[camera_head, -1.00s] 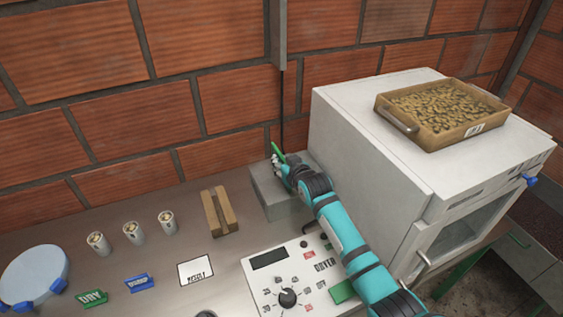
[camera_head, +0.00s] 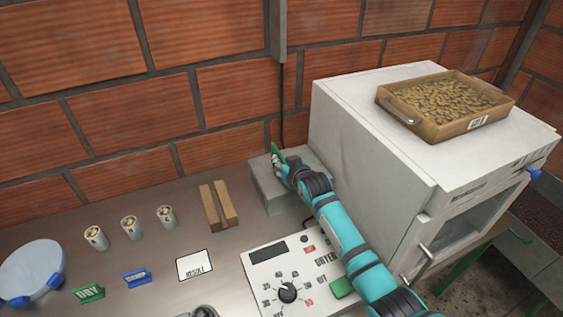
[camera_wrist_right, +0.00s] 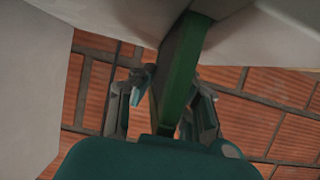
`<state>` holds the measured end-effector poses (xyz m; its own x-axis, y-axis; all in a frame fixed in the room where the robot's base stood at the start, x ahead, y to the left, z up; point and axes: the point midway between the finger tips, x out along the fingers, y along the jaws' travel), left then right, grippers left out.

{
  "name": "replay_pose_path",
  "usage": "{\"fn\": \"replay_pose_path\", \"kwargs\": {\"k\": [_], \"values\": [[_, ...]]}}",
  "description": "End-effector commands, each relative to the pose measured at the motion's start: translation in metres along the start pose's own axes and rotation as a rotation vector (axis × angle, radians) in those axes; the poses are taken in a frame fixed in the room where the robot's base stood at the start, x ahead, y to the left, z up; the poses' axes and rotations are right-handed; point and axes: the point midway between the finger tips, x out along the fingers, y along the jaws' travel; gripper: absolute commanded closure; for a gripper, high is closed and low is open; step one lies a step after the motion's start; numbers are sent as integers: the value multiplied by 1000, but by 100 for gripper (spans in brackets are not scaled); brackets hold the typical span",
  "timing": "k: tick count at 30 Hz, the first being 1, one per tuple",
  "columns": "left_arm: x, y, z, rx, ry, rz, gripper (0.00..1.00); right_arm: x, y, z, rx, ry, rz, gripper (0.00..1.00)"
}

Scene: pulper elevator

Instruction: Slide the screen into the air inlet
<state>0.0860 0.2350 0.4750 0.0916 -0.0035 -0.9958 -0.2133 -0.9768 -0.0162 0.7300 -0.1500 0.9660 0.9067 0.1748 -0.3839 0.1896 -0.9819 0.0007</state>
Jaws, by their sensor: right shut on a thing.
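The screen shows as a narrow green strip (camera_head: 277,151) at the top of the grey box (camera_head: 277,197), which looks like the air inlet. My right gripper (camera_head: 284,165) is shut on the screen above this box. In the right wrist view, the green screen (camera_wrist_right: 182,70) runs between the two fingers (camera_wrist_right: 168,98), its far end meeting a pale grey surface. How deep the screen sits in the inlet is hidden by the gripper and the angle. My left gripper is not in view.
The white dryer oven (camera_head: 365,140) stands close right of the grey box, with a tray of beans (camera_head: 440,125) on top. A control panel (camera_head: 270,280) lies in front. Wooden blocks (camera_head: 210,207) and white cups (camera_head: 130,228) stand left. The brick wall (camera_head: 165,112) is close behind.

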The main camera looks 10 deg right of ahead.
Motion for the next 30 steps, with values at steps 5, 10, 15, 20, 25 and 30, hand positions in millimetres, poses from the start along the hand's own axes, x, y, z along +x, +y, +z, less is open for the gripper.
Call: {"fn": "replay_pose_path", "kwargs": {"k": [5, 10, 15, 20, 25, 30], "values": [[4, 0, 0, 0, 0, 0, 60, 2, 0, 5, 0, 1, 0, 100], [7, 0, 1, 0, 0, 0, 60, 4, 0, 9, 0, 1, 0, 100], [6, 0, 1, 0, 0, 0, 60, 4, 0, 8, 0, 1, 0, 75], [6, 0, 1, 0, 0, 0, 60, 4, 0, 8, 0, 1, 0, 63], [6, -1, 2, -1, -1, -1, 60, 4, 0, 9, 0, 0, 0, 63], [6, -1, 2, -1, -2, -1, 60, -5, 0, 9, 0, 1, 0, 63]]}}
